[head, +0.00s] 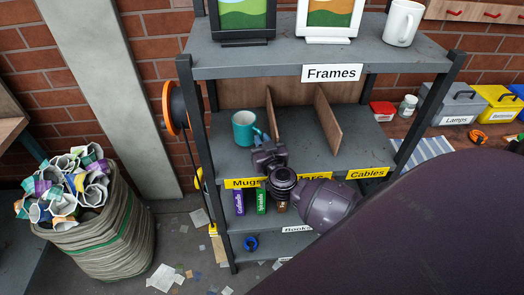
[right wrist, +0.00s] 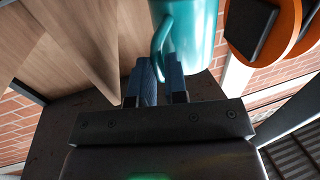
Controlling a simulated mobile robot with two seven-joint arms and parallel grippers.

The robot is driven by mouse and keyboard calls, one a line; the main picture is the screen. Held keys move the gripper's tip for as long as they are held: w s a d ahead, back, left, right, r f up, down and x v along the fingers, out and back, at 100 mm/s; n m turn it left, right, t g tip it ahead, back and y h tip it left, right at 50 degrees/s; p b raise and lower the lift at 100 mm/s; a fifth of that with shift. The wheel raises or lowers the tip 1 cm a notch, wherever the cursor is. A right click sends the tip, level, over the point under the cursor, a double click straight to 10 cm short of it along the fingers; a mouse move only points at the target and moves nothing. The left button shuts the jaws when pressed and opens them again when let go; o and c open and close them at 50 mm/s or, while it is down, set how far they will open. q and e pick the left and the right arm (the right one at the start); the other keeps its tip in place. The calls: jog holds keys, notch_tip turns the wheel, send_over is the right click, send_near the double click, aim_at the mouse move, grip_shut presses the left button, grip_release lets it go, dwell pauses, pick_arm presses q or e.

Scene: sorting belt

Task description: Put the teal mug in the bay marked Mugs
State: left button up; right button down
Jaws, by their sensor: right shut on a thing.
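The teal mug (head: 243,128) is upright in the left bay of the middle shelf, behind the yellow Mugs label (head: 241,183). It stands on the shelf floor or just above it; I cannot tell which. My right gripper (head: 259,142) reaches in from the front right and is shut on the mug's handle. In the right wrist view the mug (right wrist: 194,32) is beyond the fingers (right wrist: 160,82), with its handle between them. My left gripper is not in view.
A wooden divider (head: 270,109) stands just right of the mug, and another divider (head: 328,122) is further right. The top shelf (head: 275,58) is above, holding frames and a white mug (head: 403,22). An orange reel (head: 170,108) hangs outside the left post. My own arm covers the lower right.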

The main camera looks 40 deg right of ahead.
notch_tip(320, 180, down, 3)
jog(key=shift+f+b, duration=0.1)
jog(key=shift+b, duration=0.55)
jog(key=shift+w+f, duration=0.1)
jog(key=shift+w, duration=0.05)
jog(key=c, duration=1.1)
grip_release()
jog(key=shift+f, duration=0.1)
jog(key=shift+c, duration=0.2)
